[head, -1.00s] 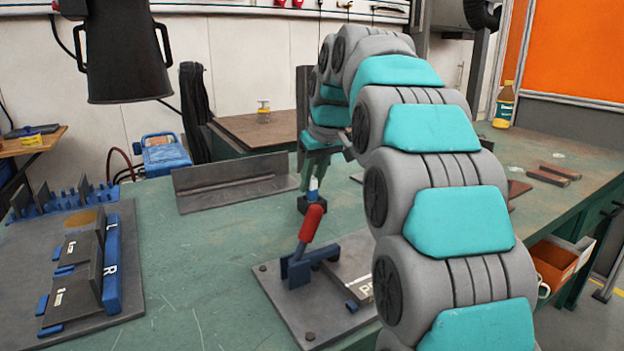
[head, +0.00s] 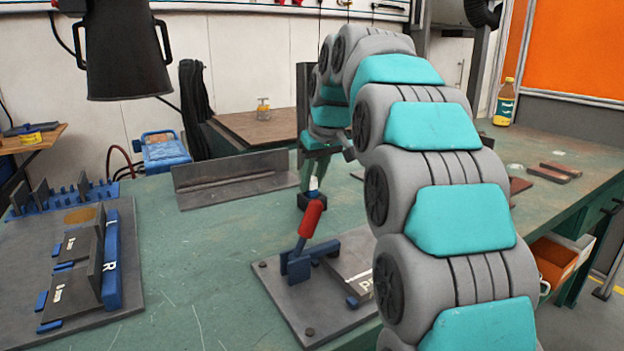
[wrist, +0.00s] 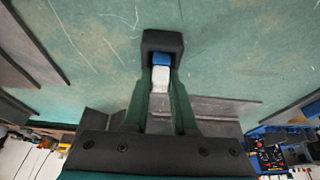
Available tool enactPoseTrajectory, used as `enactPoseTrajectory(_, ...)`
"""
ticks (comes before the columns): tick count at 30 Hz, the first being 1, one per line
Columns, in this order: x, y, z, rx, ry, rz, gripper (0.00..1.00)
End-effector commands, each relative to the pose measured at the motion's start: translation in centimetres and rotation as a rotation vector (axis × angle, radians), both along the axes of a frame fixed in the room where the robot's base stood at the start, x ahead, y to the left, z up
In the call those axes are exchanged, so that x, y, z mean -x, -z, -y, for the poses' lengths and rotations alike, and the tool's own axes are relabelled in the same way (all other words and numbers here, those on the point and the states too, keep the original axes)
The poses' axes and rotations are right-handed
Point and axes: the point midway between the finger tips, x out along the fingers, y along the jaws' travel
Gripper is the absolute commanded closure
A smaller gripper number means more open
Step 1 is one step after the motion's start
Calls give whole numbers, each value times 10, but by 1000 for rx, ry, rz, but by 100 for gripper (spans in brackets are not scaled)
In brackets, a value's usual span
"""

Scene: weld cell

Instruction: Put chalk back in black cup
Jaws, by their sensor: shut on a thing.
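The chalk (wrist: 160,78) is a short white stick with a blue end. My gripper (wrist: 160,86) is shut on it, one green finger on each side. The blue end meets the mouth of the small square black cup (wrist: 163,41) in the wrist view; how deep it sits is not clear. In the head view the white chalk (head: 314,183) shows below my gripper (head: 311,171), over the black cup (head: 304,200), which stands on the green table. The red clamp handle partly hides the cup there.
A toggle clamp with a red handle (head: 312,217) on a grey plate (head: 305,315) stands close in front of the cup. A steel angle (head: 235,180) lies to the left. A fixture plate (head: 125,270) is at far left. The table between is clear.

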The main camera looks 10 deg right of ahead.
Motion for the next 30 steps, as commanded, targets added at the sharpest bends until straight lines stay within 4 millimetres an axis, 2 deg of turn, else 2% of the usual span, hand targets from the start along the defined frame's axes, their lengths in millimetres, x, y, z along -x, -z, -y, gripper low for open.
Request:
enactPoseTrajectory(3, 0, 2, 0, 0, 0, 0, 100)
enactPoseTrajectory(4, 0, 2, 0, 0, 0, 0, 74)
enactPoseTrajectory(13, 0, 1, 0, 0, 0, 0, 40)
enactPoseTrajectory(23, 1, -1, 0, 0, 0, 1, 40)
enactPoseTrajectory(30, 10, -28, 4, -1, 0, 5, 40)
